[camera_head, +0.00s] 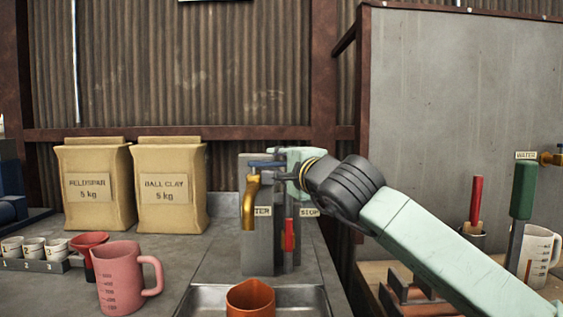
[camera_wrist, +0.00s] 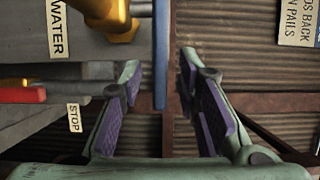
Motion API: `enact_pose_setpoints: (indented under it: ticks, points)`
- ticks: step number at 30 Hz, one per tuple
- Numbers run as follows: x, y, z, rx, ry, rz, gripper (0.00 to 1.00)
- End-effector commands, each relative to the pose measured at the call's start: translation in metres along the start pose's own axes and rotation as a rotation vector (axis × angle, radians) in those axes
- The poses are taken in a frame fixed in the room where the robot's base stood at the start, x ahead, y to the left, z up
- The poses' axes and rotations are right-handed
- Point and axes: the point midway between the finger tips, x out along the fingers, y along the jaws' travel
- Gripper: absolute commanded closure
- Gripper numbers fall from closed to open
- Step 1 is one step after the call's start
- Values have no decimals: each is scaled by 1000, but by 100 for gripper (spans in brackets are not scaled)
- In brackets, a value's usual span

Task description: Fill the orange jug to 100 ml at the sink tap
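The orange jug (camera_head: 250,298) stands upright in the sink (camera_head: 203,298), below the brass tap spout (camera_head: 250,203); its lower part is cut off by the picture's edge. I cannot see its water level or any stream. The tap's blue lever (camera_head: 264,164) sits above the spout. My gripper (camera_head: 285,168) is at the lever, reaching in from the right. In the wrist view the blue lever (camera_wrist: 160,55) runs between the fingers of my open gripper (camera_wrist: 158,72), with a gap on both sides. The brass tap (camera_wrist: 106,15) shows at the top left.
A red lever (camera_head: 289,236) by the STOP label (camera_head: 309,212) hangs below my gripper. A pink jug (camera_head: 122,282), a red funnel (camera_head: 88,246) and small numbered cups (camera_head: 33,249) stand at left. Two sacks (camera_head: 170,185) stand behind. Another WATER tap (camera_head: 550,158) is at right.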

Motion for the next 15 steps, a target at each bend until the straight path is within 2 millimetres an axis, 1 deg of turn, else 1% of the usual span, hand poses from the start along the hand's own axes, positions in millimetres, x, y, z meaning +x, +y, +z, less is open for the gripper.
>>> enact_pose_setpoints:
  ticks: [6,15]
  points:
    - [0,0,0,0,0,0,70]
    - [0,0,0,0,0,0,89]
